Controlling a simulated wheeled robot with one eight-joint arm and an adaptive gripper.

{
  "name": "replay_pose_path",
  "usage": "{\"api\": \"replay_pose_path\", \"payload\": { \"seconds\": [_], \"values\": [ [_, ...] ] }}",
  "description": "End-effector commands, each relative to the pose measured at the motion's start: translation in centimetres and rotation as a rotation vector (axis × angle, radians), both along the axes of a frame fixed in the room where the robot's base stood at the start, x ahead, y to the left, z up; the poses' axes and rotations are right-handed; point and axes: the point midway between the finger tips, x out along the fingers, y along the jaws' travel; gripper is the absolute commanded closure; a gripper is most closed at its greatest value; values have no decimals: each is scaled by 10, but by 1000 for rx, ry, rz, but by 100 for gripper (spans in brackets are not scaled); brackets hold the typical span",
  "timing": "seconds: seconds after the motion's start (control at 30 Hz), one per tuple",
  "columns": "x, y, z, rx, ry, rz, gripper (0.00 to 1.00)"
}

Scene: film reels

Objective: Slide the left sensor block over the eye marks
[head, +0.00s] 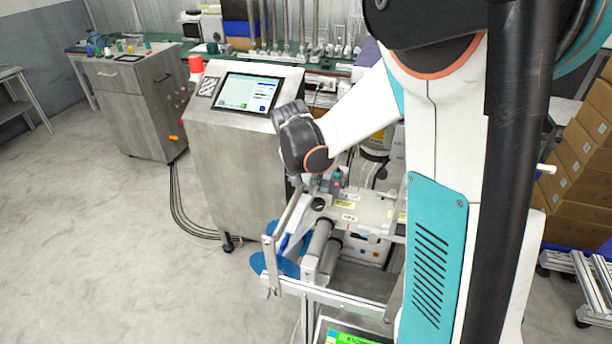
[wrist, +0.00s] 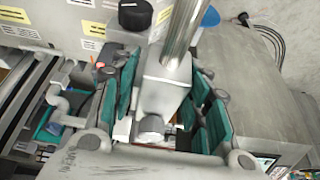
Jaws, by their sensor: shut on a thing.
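The grey sensor block (wrist: 168,78) sits on a shiny metal rod (wrist: 187,28) in the wrist view. My gripper (wrist: 166,84) has its teal-padded fingers on both sides of the block and is shut on it. In the head view my dark wrist is above the machine's front left corner, by a slanted metal bar (head: 284,213). My fingertips and the block cannot be made out there. I cannot make out the eye marks in either view.
Rollers (head: 318,245) and a blue disc (head: 278,262) are below my wrist. A steel cabinet with a screen (head: 248,93) stands close behind to the left. A black knob (wrist: 135,14) is near the block. Open floor (head: 110,250) lies left.

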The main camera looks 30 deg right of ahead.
Motion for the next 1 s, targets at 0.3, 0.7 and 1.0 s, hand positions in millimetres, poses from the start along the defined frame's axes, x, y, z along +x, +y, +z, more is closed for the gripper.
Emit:
{"api": "replay_pose_path", "payload": {
  "seconds": [0.3,0.7,1.0],
  "values": [
    [-45,53,1,6,-4,12,100],
    [-54,62,0,7,-6,9,100],
    [-55,61,0,5,-4,7,43]
  ]
}}
